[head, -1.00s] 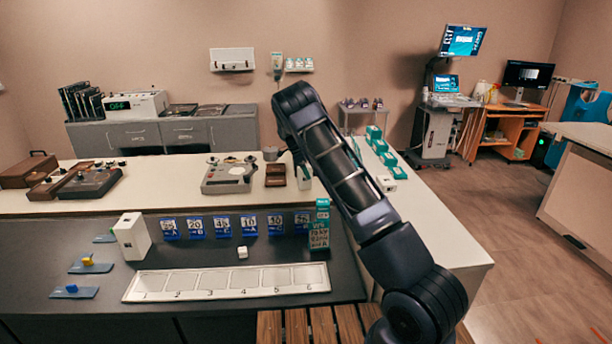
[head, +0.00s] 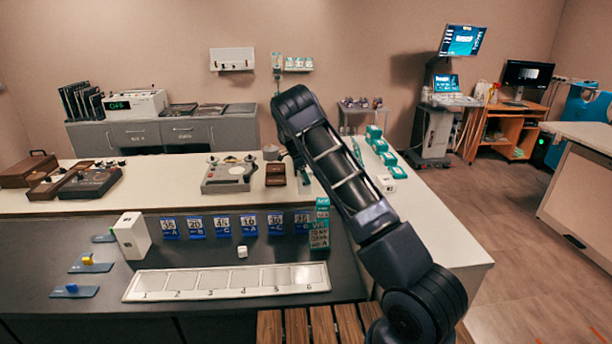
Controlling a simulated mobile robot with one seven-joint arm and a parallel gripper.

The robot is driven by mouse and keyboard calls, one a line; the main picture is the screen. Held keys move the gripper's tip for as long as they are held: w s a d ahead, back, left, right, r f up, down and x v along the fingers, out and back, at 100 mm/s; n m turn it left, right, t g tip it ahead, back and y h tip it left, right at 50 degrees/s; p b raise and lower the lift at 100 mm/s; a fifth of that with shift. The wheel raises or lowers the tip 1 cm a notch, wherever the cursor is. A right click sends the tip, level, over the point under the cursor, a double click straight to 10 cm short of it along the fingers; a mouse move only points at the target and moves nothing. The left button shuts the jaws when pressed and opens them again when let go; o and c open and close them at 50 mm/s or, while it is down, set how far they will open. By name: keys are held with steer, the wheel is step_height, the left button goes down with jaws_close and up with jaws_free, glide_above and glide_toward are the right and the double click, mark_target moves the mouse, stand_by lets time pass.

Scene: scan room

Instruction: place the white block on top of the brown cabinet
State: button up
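A small white block (head: 242,251) lies on the dark counter, behind the numbered white tray and in front of the row of blue cards. A larger upright white box (head: 132,236) stands further left on the same counter. An orange-brown wooden cabinet (head: 512,128) with open shelves stands on the floor at the back right, with a dark monitor on top. My arm reaches up and over the counter. My gripper is hidden behind the arm, near the back counter, so its fingers and any load do not show.
The numbered tray (head: 226,282) lies along the front of the dark counter. A green and white box (head: 319,225) stands near my arm. A grey device (head: 229,176) and small brown box (head: 275,174) sit on the white counter. Floor at right is clear.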

steer(key=v, duration=1.2)
steer(key=s+d+r+n+t+y, duration=0.15)
steer(key=s+d+r+n, duration=0.25)
steer(key=s+d+r, duration=0.65)
steer(key=s+d+r+n+y, duration=0.35)
steer(key=s+d+r, duration=0.35)
steer(key=s+r, duration=0.65)
steer(key=s+d+r+n+t, duration=0.1)
steer(key=s+n, duration=0.2)
steer(key=s, duration=0.7)
steer(key=s+d+n+t, duration=0.1)
steer(key=s+d+n, duration=0.1)
steer(key=s, duration=0.8)
steer(key=s+f+n, duration=0.2)
steer(key=s, duration=0.6)
steer(key=s+f+n+t, duration=0.1)
steer(key=s+f+n, duration=0.2)
steer(key=s, duration=0.5)
steer(key=shift+h, duration=0.3)
